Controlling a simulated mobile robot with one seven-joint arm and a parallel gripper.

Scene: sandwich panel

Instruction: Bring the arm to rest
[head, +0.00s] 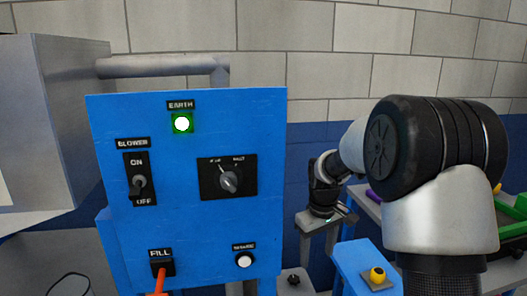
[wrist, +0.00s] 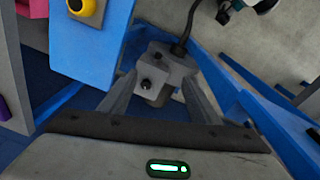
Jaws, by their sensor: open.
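My gripper (head: 319,236) hangs at the end of my bent arm, just right of the blue control panel (head: 215,236) in the head view. Its fingers point down. In the wrist view my gripper (wrist: 160,82) has its two grey fingers spread apart, with nothing held between them. A small grey box (wrist: 173,72) with a black knob shows beyond the fingertips, apart from them as far as I can tell. In the head view the knob (head: 293,280) is low, below the gripper.
The panel bears a lit green EARTH lamp (head: 182,123), a BLOWER switch (head: 139,182), a rotary knob (head: 229,181) and an orange FILL lever (head: 160,281). A blue box with a yellow button (head: 377,275) stands right. A grey cabinet (head: 75,120) stands left.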

